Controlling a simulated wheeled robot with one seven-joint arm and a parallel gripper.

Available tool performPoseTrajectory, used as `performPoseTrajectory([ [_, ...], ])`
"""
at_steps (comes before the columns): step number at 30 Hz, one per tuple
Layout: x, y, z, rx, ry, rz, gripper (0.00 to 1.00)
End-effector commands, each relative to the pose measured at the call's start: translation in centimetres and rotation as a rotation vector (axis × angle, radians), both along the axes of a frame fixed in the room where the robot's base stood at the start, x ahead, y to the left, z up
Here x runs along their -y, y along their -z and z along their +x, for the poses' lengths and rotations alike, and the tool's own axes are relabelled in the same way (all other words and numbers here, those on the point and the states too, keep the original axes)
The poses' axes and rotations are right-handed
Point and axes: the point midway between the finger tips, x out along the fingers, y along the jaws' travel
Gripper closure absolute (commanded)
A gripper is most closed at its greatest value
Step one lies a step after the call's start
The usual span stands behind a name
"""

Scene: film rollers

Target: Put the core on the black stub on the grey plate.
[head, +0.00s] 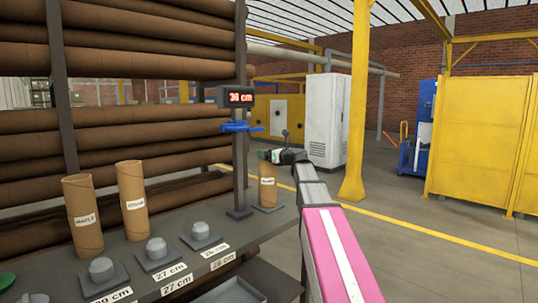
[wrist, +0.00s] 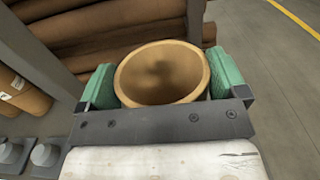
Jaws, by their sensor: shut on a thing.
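A brown cardboard core (head: 267,194) with a white label stands upright at the far right end of the bench. My gripper (head: 272,156) is at its top, and in the wrist view the green fingers (wrist: 158,85) are shut on the core's rim from both sides. The wrist view looks down into the hollow core (wrist: 160,72). Its lower end is at or just above a dark patch at the bench end; I cannot tell whether it touches or sits around anything. No black stub on a grey plate is clearly visible; it may be hidden by the core.
Two labelled cores (head: 82,215) (head: 132,202) stand on the bench (head: 200,262). Several grey stubs (head: 156,248) on dark plates are beside cm labels. A post carries a blue clamp (head: 240,127) and a display (head: 237,98) reading about 36 cm. Long brown rolls fill the rack behind.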

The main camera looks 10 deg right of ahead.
Motion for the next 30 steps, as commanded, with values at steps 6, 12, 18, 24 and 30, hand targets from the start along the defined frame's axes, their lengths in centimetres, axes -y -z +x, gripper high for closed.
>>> performPoseTrajectory([
  [6, 0.0, 0.2, 0.0, 0.0, 0.0, 0.0, 0.0],
  [12, 0.0, 0.1, 0.0, 0.0, -0.001, 0.0, 0.0],
  [18, 1.0, 0.0, -1.7, 0.0, 0.001, 0.0, 0.0],
  [24, 3.4, 0.1, -5.0, 0.0, 0.002, 0.0, 0.0],
  [30, 5.6, 0.0, -7.9, 0.0, 0.002, 0.001, 0.0],
])
